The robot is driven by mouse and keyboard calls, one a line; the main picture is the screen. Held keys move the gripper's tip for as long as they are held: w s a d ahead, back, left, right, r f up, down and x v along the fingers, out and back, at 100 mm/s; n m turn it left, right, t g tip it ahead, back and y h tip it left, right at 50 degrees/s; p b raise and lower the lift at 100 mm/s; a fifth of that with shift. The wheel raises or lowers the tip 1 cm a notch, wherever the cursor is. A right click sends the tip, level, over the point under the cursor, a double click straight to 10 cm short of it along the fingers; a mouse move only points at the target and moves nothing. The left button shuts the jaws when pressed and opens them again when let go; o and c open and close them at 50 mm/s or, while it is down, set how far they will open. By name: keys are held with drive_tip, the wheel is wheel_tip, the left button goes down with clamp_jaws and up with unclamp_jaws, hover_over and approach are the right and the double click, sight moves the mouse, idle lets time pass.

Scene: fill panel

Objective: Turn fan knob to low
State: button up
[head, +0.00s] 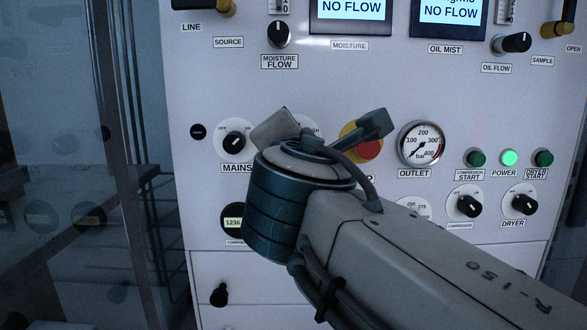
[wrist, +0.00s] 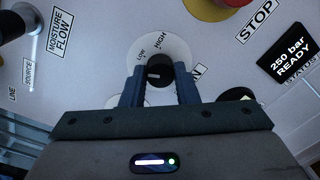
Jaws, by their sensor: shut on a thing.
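The fan knob (wrist: 158,75) is a small black knob on a round white dial (wrist: 163,45) marked LOW and HIGH in the wrist view. My gripper (wrist: 160,72) has one finger on each side of the knob and is shut on it. I cannot tell clearly which way the knob's pointer faces. Part of the label beside the dial is hidden by a finger. In the head view, only an edge of the fan dial (head: 309,127) with HIGH shows; my arm hides the knob and my fingertips.
A red stop button (head: 369,150) on a yellow plate is right of the fan dial, partly behind my arm. The mains knob (head: 234,141) is to its left and the outlet gauge (head: 421,144) further right. The moisture flow knob (head: 278,33) is above.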

drive_tip(key=shift+m+b, duration=1.7)
drive_tip(key=shift+m, duration=0.2)
drive_tip(key=o, duration=1)
drive_tip(key=shift+c, duration=0.2)
drive_tip(key=shift+r, duration=0.1)
drive_tip(key=shift+r, duration=0.3)
drive_tip(key=o, duration=0.4)
drive_tip(key=r, duration=0.4)
drive_tip(key=shift+s+d+r+p, duration=0.2)
drive_tip(key=shift+d+p, duration=0.15)
drive_tip(key=shift+p, duration=0.05)
drive_tip(key=s+d+r, duration=0.1)
drive_tip(key=d+r, duration=0.1)
drive_tip(key=d, duration=0.1)
drive_tip(key=d+r, duration=0.2)
drive_tip(key=d, duration=0.2)
drive_tip(key=s+d+r+p, duration=0.1)
drive_tip(key=d, duration=0.2)
drive_tip(key=shift+s+d+r, duration=0.3)
drive_tip(key=shift+d+r, duration=0.05)
drive_tip(key=shift+r, duration=0.05)
drive_tip(key=c, duration=0.4)
